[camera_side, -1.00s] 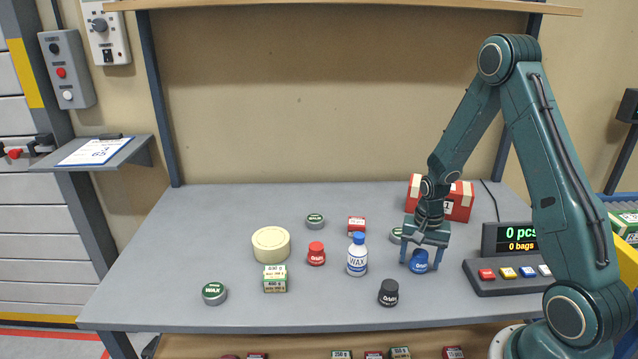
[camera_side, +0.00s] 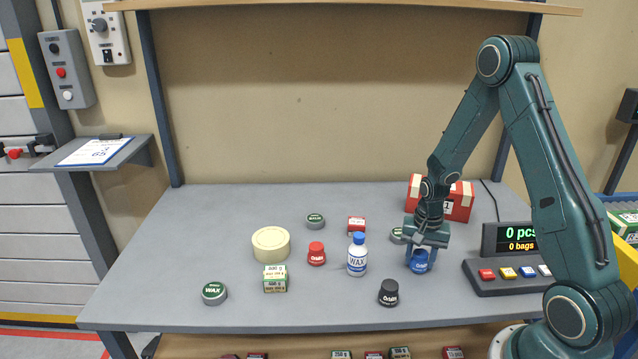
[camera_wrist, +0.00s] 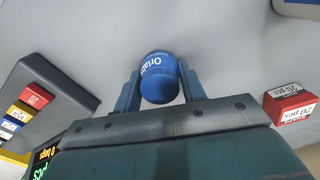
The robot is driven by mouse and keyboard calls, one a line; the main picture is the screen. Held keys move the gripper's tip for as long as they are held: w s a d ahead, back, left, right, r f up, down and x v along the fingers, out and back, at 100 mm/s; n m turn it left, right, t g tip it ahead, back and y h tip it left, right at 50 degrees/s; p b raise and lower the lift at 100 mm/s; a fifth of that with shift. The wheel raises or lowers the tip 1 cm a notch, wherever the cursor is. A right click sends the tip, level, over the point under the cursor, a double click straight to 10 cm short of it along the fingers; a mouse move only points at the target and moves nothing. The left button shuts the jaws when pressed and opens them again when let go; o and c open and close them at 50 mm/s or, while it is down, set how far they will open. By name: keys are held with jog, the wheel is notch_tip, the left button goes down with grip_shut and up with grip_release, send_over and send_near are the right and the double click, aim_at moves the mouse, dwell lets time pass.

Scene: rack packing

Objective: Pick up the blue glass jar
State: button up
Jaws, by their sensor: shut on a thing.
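The blue glass jar (camera_side: 419,262) stands upright on the grey table, toward its right side. It also shows in the wrist view (camera_wrist: 160,77), with part of its label readable. My gripper (camera_side: 421,258) is around the jar from above. Its two fingers are shut on the jar's sides. In the side view the gripper hides part of the jar's upper portion.
The display and button panel (camera_side: 508,276) sits close on the right. A red box (camera_side: 461,202) and a green-lidded tin (camera_side: 397,235) are behind. The table's front middle is mostly clear.

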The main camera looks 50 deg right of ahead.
aim_at(420, 252)
jog(key=shift+r, duration=0.15)
notch_tip(420, 252, up, 20)
dwell(0.8)
jog(key=shift+w, duration=0.1)
dwell(0.5)
